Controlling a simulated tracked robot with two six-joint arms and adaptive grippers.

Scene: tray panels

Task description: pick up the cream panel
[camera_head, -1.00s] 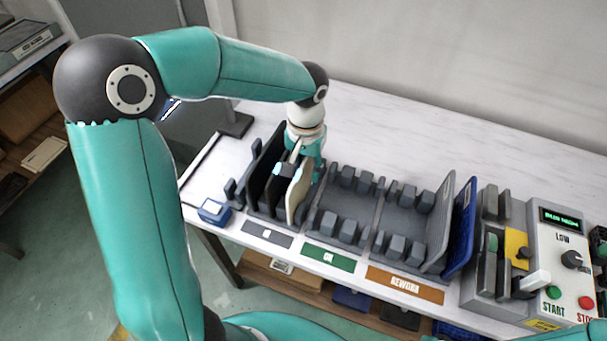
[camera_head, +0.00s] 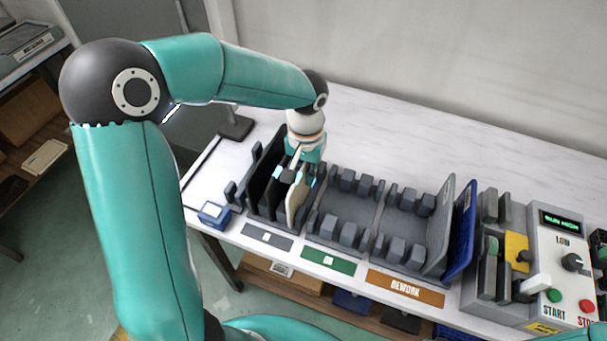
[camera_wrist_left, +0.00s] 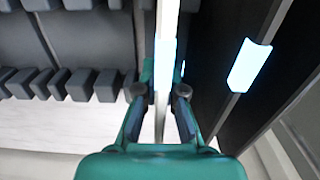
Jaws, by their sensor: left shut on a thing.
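The cream panel (camera_head: 297,200) stands on edge in the left section of the grey rack, to the right of dark panels. My left gripper (camera_head: 294,175) reaches down from above and is shut on the cream panel's upper edge. In the left wrist view the gripper (camera_wrist_left: 160,92) has one finger on each side of the panel (camera_wrist_left: 166,28), which shows edge-on as a pale strip. The panel's lower edge is hidden, so I cannot tell whether it touches the rack floor. My right gripper is not in view.
Dark panels (camera_head: 258,178) stand close on the left. The green-labelled middle section (camera_head: 340,210) is empty. The orange-labelled section holds a grey panel (camera_head: 440,225) and a blue panel (camera_head: 462,230) at its right. A control box (camera_head: 562,260) stands far right.

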